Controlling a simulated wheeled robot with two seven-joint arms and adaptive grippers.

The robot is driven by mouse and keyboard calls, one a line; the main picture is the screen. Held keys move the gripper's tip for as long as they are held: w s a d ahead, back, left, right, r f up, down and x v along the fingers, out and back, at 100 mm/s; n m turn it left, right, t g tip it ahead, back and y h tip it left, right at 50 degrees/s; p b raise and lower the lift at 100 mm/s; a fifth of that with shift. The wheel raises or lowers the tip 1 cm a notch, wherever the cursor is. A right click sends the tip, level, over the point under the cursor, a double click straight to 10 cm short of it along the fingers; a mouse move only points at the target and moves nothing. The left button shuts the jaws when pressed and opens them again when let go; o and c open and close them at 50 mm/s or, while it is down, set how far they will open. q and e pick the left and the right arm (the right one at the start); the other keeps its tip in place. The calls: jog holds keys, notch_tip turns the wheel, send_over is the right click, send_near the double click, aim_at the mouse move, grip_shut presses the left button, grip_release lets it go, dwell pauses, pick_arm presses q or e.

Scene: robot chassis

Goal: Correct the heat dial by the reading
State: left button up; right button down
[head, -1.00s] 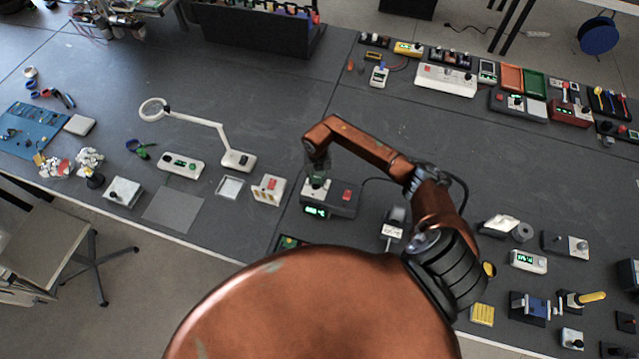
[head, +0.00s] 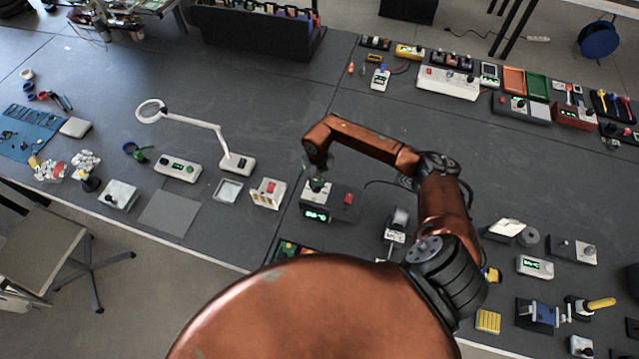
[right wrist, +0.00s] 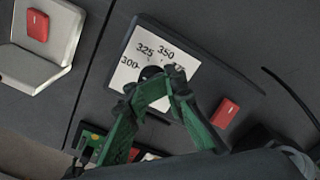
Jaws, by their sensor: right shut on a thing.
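The heat dial box (head: 343,214) is a dark box on the bench with a white dial plate (head: 312,198), a red button (head: 348,198) and a green lit display (head: 316,215); its digits are too small to read. My right gripper (head: 317,182) points down over the plate. In the right wrist view its green fingers (right wrist: 155,86) are shut on the dark dial knob (right wrist: 150,72). The plate (right wrist: 128,70) shows 300, 325 and 350; the fingers hide much of the knob and the plate's lower right. My left gripper is not in view.
A white block with a red switch (head: 268,194) stands close left of the box. A magnifier lamp (head: 237,163) is farther left. A small device (head: 398,225) stands to the right, beside my arm. The bench behind the box is clear.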

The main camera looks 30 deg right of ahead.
jog(key=shift+a+r, duration=0.1)
jog(key=shift+a, duration=0.7)
jog(key=c, duration=1.9)
grip_release()
jog(key=shift+a, duration=0.1)
jog(key=shift+c, duration=0.2)
jog(key=o, duration=0.3)
jog(key=shift+d, duration=0.2)
jog(key=shift+o, duration=0.3)
jog(key=shift+d, duration=0.1)
jog(key=shift+d, duration=0.1)
notch_tip(320, 180, up, 12)
